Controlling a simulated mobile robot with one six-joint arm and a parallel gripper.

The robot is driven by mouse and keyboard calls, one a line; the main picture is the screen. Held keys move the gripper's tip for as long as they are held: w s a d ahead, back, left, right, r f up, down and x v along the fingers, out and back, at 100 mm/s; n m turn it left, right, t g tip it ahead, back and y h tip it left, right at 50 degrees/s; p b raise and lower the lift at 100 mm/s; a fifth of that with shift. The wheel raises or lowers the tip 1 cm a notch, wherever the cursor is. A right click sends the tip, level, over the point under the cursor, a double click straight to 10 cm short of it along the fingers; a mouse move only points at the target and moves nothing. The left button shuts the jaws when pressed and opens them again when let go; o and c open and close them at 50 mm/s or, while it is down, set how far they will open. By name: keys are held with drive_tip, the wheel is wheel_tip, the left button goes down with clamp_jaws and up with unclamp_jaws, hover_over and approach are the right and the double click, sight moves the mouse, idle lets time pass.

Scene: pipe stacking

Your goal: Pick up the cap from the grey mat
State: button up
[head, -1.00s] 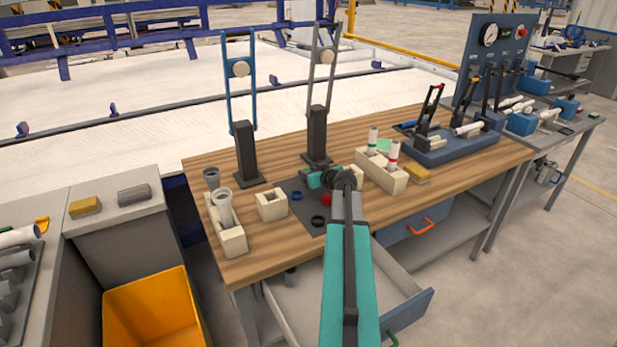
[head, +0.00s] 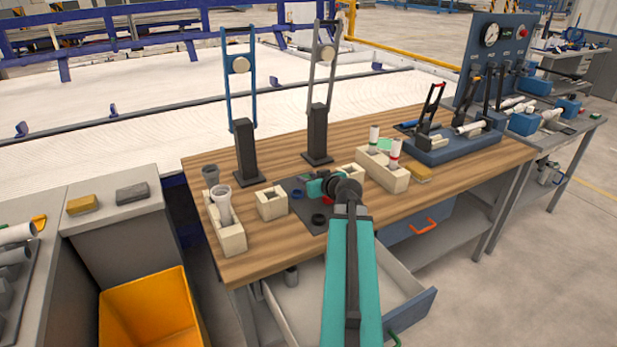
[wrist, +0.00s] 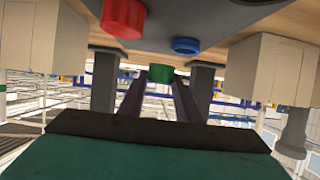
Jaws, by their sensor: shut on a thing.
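My gripper (head: 311,189) is low over the grey mat (head: 305,224) on the wooden table. In the wrist view, my gripper (wrist: 160,80) has its two dark fingers shut on a green cap (wrist: 160,72), held between their tips. The green cap is hidden in the head view, and I cannot tell whether it still touches the mat. A red cap (wrist: 123,15) and a blue cap (wrist: 186,45) sit on the mat beside it. A black cap (head: 318,219) lies near the mat's front edge.
A cream block (head: 271,205) and a long holder with grey pipe fittings (head: 229,234) stand left of the mat. Another holder (head: 384,172) with white pipes is to the right. Two upright stands (head: 246,155) rise behind. An open drawer (head: 415,305) is below the front edge.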

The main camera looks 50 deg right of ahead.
drive_tip(key=shift+s+a, duration=0.55)
drive_tip(key=shift+a, duration=0.1)
drive_tip(key=shift+r+p, duration=0.25)
drive_tip(key=shift+p, duration=0.75)
drive_tip(key=shift+a+r+p, duration=0.1)
drive_tip(key=shift+a+p, duration=0.05)
drive_tip(key=shift+p, duration=0.6)
drive_tip(key=a+p, duration=0.1)
drive_tip(key=p, duration=0.5)
drive_tip(key=shift+s, duration=0.4)
drive_tip(key=shift+s+a+p, duration=0.2)
drive_tip(key=shift+s+p, duration=0.05)
drive_tip(key=shift+p, duration=0.95)
drive_tip(key=shift+s+a+r+p, duration=0.1)
drive_tip(key=shift+s+a+p, duration=0.15)
drive_tip(key=shift+p, duration=1)
drive_tip(key=p, duration=0.2)
drive_tip(key=shift+s+a+p, duration=0.2)
drive_tip(key=shift+a+p, duration=0.05)
drive_tip(key=shift+p, duration=0.05)
